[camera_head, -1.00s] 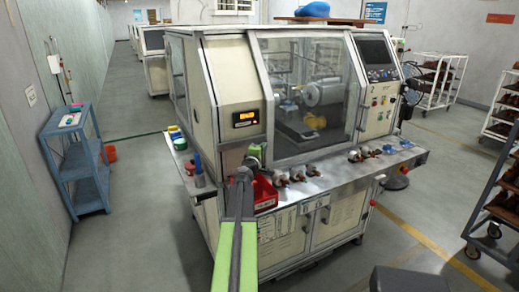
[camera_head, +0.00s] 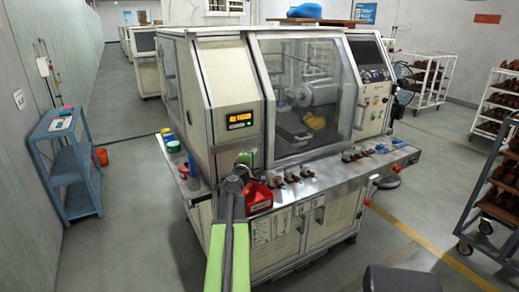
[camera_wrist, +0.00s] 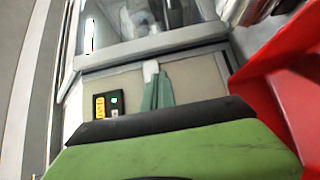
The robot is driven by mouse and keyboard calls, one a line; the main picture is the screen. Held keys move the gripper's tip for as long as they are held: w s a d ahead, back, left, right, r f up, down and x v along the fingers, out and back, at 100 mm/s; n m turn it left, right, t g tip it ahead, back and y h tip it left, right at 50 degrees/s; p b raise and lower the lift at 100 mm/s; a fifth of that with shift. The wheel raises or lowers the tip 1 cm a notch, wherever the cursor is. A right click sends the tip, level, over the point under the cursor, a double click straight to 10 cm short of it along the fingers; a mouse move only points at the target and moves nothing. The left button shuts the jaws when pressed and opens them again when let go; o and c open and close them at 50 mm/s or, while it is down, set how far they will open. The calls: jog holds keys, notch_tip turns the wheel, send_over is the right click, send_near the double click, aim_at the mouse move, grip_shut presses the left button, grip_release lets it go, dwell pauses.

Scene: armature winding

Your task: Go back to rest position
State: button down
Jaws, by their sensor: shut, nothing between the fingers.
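My gripper (camera_head: 246,158) shows small at the far end of my green and grey arm, in front of the beige winding machine (camera_head: 228,85) and above its front ledge. In the wrist view my gripper's pale green fingers (camera_wrist: 153,82) are together with nothing between them. They point towards the machine's panel with the lit yellow display (camera_wrist: 100,107). The red bin (camera_head: 259,197) on the ledge stands just right of my arm, below the gripper. A red surface also fills the right side of the wrist view.
Several copper-wound armatures (camera_head: 292,177) lie along the metal ledge (camera_head: 330,173) to the right. A blue shelf trolley (camera_head: 64,142) stands at the left wall. Racks with brown parts (camera_head: 500,190) stand at the right.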

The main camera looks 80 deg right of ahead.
jog(key=a, duration=0.5)
jog(key=shift+w+a, duration=0.1)
jog(key=shift+a, duration=0.1)
jog(key=shift+w, duration=0.1)
